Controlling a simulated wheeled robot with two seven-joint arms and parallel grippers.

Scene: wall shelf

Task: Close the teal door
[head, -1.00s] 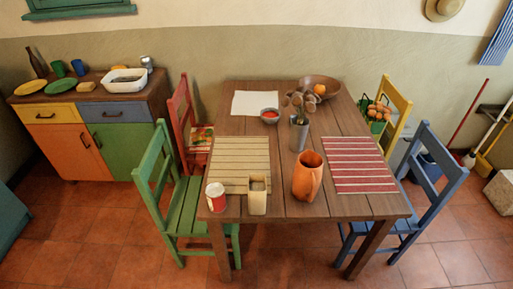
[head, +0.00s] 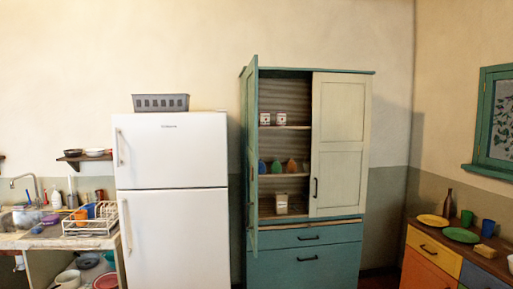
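The teal door (head: 251,150) is on the left side of a tall cupboard (head: 305,235). It stands open, swung out toward me and seen almost edge-on, with a dark handle low on its edge. The cupboard's right door (head: 338,145) is cream-coloured and shut. Through the open left half I see shelves with two small red-and-white tins (head: 273,119), several small coloured items (head: 277,167) and a pale box (head: 281,203). Neither of my grippers is in view.
A white fridge (head: 172,200) with a grey basket (head: 160,102) on top stands just left of the cupboard, close to the open door. A sink counter (head: 60,240) is at far left. A low sideboard (head: 440,250) with plates is at right. The floor before the cupboard is mostly out of view.

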